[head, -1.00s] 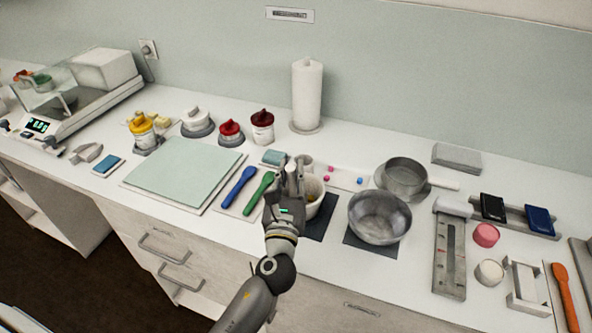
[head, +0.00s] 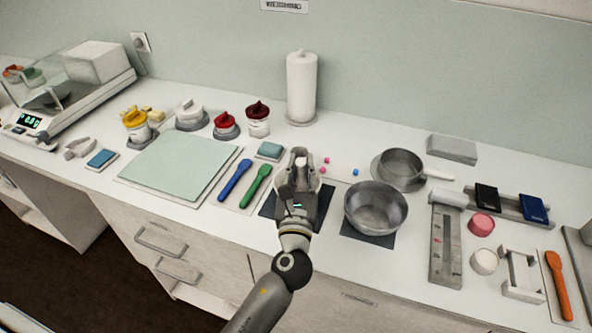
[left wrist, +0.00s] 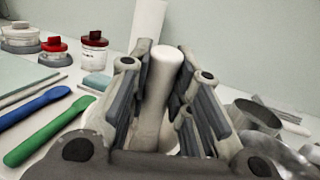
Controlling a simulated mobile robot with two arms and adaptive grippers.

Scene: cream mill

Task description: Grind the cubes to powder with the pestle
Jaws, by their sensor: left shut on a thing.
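My left gripper (head: 300,172) is shut on the pestle (left wrist: 163,85), a pale grey rod that stands roughly upright between the fingers in the left wrist view. In the head view the pestle's top (head: 298,153) shows between the fingers. The gripper is above the dark mat (head: 270,203) at the counter's front. The mortar is mostly or wholly hidden behind my gripper in the head view. Its contents cannot be seen. Small pink and blue pieces lie on a white strip (head: 341,168) just behind and right of the gripper. My right gripper is not in view.
A steel bowl (head: 376,207) stands close to the right of the gripper, with a grey pan (head: 399,168) behind it. A green spatula (head: 256,187) and a blue spatula (head: 235,181) lie to the left. A paper roll (head: 301,88) stands at the back.

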